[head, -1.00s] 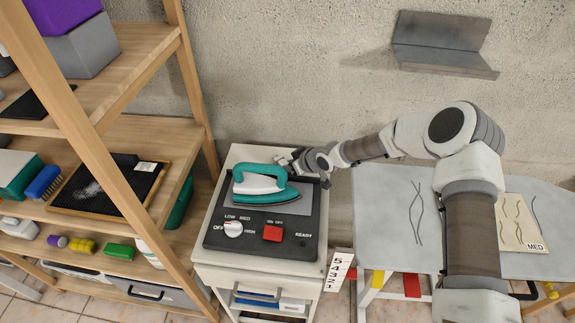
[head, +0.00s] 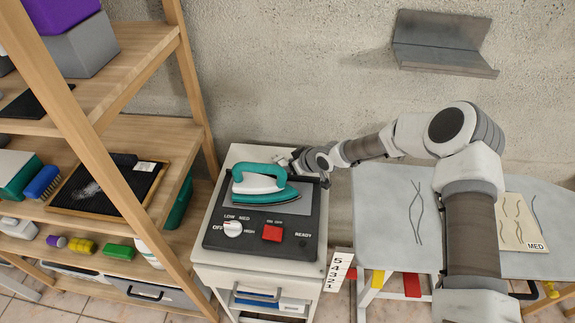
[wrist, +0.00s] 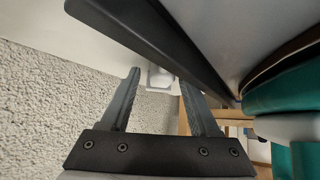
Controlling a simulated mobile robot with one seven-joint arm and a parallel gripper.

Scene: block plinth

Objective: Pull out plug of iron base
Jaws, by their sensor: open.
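The iron base (head: 217,240) is a black panel on top of a white cabinet, with a white dial (head: 233,228) and a red switch (head: 272,233). A teal and white iron (head: 262,184) rests on it. My gripper (head: 283,160) is at the back right corner of the base, by the wall. In the wrist view my gripper (wrist: 160,78) is open, and a small white piece (wrist: 160,76), which looks like the plug, shows between and beyond the fingertips. I cannot tell whether the fingers touch it. Its far side is hidden.
The dark base edge (wrist: 150,40) and the iron (wrist: 291,101) are close beside the fingers in the wrist view. The rough wall (head: 280,110) stands behind. A wooden shelf (head: 155,130) is at left, and a grey ironing board (head: 385,235) is at right.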

